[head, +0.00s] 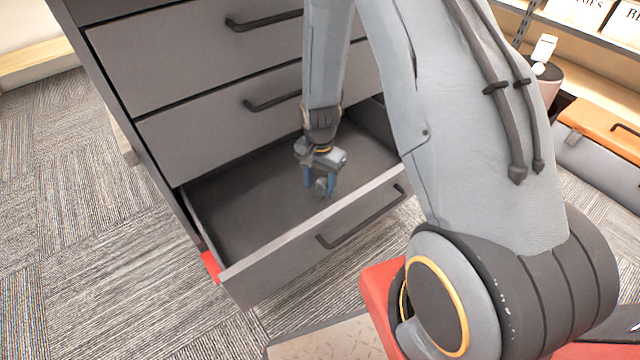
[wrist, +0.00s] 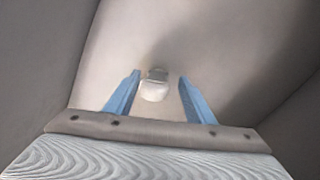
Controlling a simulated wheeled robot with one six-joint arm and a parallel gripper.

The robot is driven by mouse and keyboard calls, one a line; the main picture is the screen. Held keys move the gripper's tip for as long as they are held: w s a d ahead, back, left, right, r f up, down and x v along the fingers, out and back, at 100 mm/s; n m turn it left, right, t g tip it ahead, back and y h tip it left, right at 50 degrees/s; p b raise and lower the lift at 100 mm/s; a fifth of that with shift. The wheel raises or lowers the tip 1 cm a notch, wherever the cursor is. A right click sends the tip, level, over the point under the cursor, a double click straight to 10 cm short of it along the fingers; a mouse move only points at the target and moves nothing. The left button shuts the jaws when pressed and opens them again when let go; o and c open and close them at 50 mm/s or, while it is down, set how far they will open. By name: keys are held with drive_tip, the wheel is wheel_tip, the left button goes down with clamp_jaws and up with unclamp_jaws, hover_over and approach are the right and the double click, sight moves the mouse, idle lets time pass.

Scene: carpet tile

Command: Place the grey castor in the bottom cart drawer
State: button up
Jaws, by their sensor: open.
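The grey castor (wrist: 155,90) is small and pale, with a darker top part. In the wrist view it sits between and a little beyond my blue fingertips, seemingly on the drawer floor. In the head view the castor (head: 321,185) is tiny and partly hidden by my fingers. The bottom cart drawer (head: 240,215) is pulled open, its floor otherwise bare. My gripper (head: 320,181) points down inside the drawer near its front wall. In the wrist view my gripper (wrist: 160,78) is open, with a gap visible between each finger and the castor.
Two closed drawers (head: 200,55) of the grey cart rise behind the open one. The open drawer's front panel (head: 310,240) with its black handle stands close to my gripper. An orange-topped case (head: 600,135) and shelves are at the right. Carpet is clear at the left.

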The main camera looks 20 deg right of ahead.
wheel_tip(320, 180, up, 8)
drive_tip(key=shift+f+p, duration=0.1)
drive_tip(key=shift+p, duration=1.15)
